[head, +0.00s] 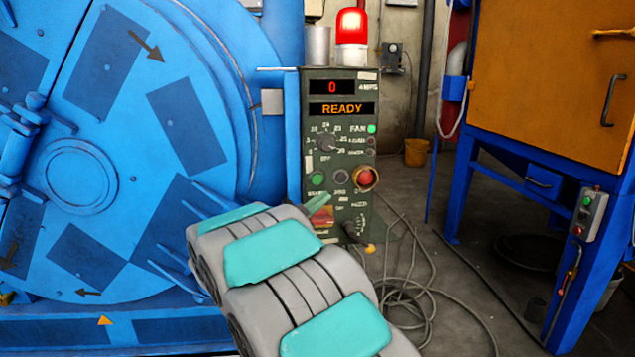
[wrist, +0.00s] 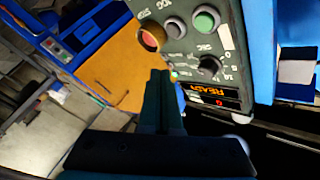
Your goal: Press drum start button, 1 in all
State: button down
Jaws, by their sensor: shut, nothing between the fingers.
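The green button (head: 317,178) is on the left of the button row on the dark green control panel (head: 352,100). Its label is too small to read. In the wrist view the green button (wrist: 205,20) shows at the top, with the picture turned around. My gripper (wrist: 160,74) is shut and empty, its fingertips pointing towards the panel. In the head view the gripper tip (head: 334,201) shows just below and right of the green button, overlapping the panel's lower part. I cannot tell the gap to the panel. The display (head: 346,109) reads READY.
A dark button (head: 340,177) and a red button (head: 365,177) with a yellow ring sit right of the green one. A red beacon (head: 351,24) is lit on top. The blue drum machine (head: 70,175) stands left, an orange cabinet (head: 550,80) right. Cables (head: 405,300) lie on the floor.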

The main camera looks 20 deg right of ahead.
aim_at(317, 179)
jog(key=shift+w, duration=0.1)
jog(key=shift+w+d+p, duration=0.4)
jog(key=shift+w+p, duration=0.15)
jog(key=shift+w, duration=0.85)
jog(key=shift+w+d+p, duration=0.4)
jog(key=shift+w+p, duration=0.2)
jog(key=shift+w, duration=0.75)
jog(key=shift+w+d+p, duration=0.4)
jog(key=shift+w+p, duration=0.15)
jog(key=shift+w, duration=0.85)
jog(key=shift+w, duration=0.1)
jog(key=shift+w+d, duration=0.1)
jog(key=shift+w, duration=0.2)
